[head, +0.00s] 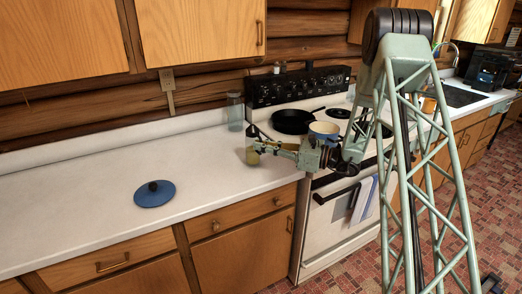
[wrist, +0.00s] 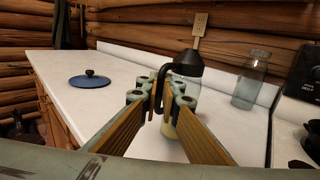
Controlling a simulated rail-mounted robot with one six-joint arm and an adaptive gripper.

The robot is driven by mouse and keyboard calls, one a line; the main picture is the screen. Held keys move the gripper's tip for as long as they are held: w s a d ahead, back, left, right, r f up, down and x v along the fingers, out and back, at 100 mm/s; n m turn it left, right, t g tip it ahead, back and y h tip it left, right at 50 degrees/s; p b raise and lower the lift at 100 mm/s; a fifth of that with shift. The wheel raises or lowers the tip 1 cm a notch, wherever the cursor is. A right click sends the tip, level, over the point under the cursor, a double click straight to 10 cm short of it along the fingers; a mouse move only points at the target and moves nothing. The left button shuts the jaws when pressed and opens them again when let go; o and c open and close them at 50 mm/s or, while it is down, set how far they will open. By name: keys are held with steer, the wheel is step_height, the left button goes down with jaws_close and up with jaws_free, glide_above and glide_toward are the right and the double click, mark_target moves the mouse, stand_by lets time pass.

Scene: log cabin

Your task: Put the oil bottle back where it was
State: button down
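The oil bottle has a black top with a curved handle and a yellowish lower body. In the wrist view its black top (wrist: 188,65) rises above my fingertips, and its yellowish body shows between and below them. In the head view the oil bottle (head: 252,156) is at the counter's right end, beside the stove, largely covered by my gripper (head: 266,147). The bottle looks upright. I cannot tell whether its base touches the counter.
A clear glass jar (head: 235,111) stands behind the bottle near the wall. A blue lid (head: 155,193) lies on the white counter (head: 80,190) to the left, with free room around it. The stove holds a black pan (head: 293,121) and a blue-and-cream pot (head: 324,131).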

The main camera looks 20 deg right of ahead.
steer(key=shift+f, duration=0.7)
steer(key=c, duration=2.9)
jaws_free()
steer(key=shift+s+d, duration=0.1)
steer(key=shift+p+v, duration=0.7)
steer(key=shift+v, duration=5.15)
steer(key=shift+r, duration=0.2)
